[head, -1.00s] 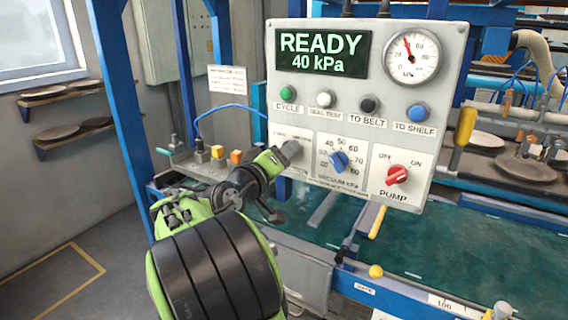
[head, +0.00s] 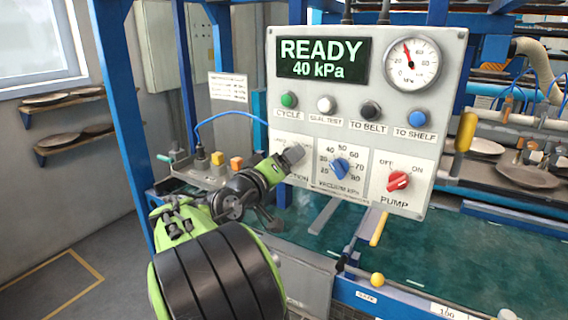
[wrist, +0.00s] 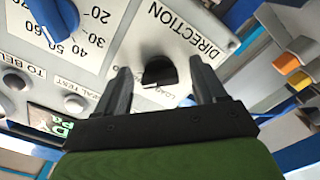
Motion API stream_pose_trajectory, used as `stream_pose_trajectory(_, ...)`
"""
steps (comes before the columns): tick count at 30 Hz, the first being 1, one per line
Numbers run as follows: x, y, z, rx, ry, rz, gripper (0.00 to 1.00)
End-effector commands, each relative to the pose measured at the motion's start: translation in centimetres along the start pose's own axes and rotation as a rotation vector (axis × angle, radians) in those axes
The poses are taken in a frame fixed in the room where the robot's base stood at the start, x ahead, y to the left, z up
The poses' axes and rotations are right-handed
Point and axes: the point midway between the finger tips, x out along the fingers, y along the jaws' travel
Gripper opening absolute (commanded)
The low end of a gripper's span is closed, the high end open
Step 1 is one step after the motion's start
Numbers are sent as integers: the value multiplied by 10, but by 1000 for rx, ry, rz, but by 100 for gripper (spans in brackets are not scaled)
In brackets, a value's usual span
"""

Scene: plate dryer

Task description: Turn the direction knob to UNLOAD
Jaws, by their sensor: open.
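The direction knob (wrist: 160,72) is black and round with a raised grip bar, on the white panel section marked DIRECTION. In the wrist view it sits between my two open fingers, with gaps on both sides. Part of a LOAD label shows beside it, but the finger base and fingers cover other lettering. I cannot tell which setting it points to. My gripper (head: 293,155) is open at the lower left of the grey control panel (head: 450,75), and in the head view it hides the knob.
Right of the direction section are the blue vacuum knob (head: 340,169) and the red pump knob (head: 398,181). Above are the green cycle button (head: 289,100) and white seal-test button (head: 326,104). The display (head: 321,61) reads READY, 40 kPa.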

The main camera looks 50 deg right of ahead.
Motion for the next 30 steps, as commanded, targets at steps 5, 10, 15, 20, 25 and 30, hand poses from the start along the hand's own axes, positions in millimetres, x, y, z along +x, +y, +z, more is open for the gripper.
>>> stream_pose_trajectory(5,-3,0,-1,1,1,0,70)
stream_pose_trajectory(10,-37,-1,-2,-1,5,-6,70)
stream_pose_trajectory(15,-85,-1,-2,-2,8,-6,70)
stream_pose_trajectory(20,-96,-2,-2,-6,5,-5,70)
stream_pose_trajectory(25,-111,0,-3,-6,5,-3,70)
stream_pose_trajectory(30,-133,3,-4,-4,5,0,70)
